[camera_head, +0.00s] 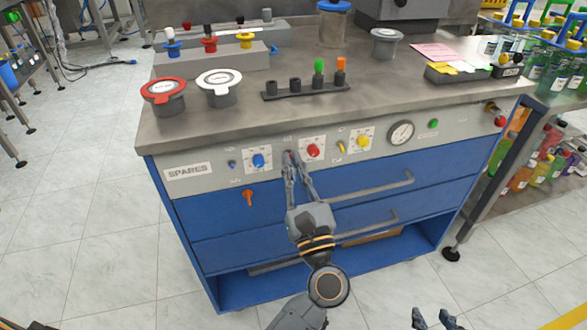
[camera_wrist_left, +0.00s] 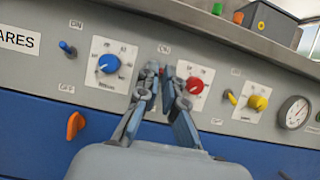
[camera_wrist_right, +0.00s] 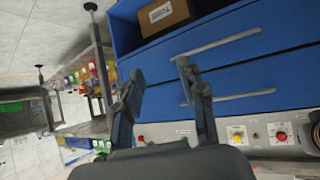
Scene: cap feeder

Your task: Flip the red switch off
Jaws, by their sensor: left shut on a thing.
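My left gripper (camera_head: 291,156) is at the front panel, between the blue dial (camera_head: 259,160) and the red dial (camera_head: 313,151). In the left wrist view its fingertips (camera_wrist_left: 160,73) close around the red switch (camera_wrist_left: 162,71), just below an ON label. Only a small bit of red shows between the fingertips; the rest of the switch is hidden, and I cannot tell its tilt. My right gripper (camera_head: 434,319) is low in front of the cabinet at the bottom edge of the head view. Its fingers (camera_wrist_right: 160,98) are apart and empty in the right wrist view.
A blue switch (camera_wrist_left: 67,48) is to the left and a yellow switch (camera_wrist_left: 231,97) to the right. An orange handle (camera_wrist_left: 75,125) sits below. Drawer handles (camera_head: 370,187) stick out under the panel. The worktop (camera_head: 330,115) overhangs it. A gauge (camera_head: 401,132) is further right.

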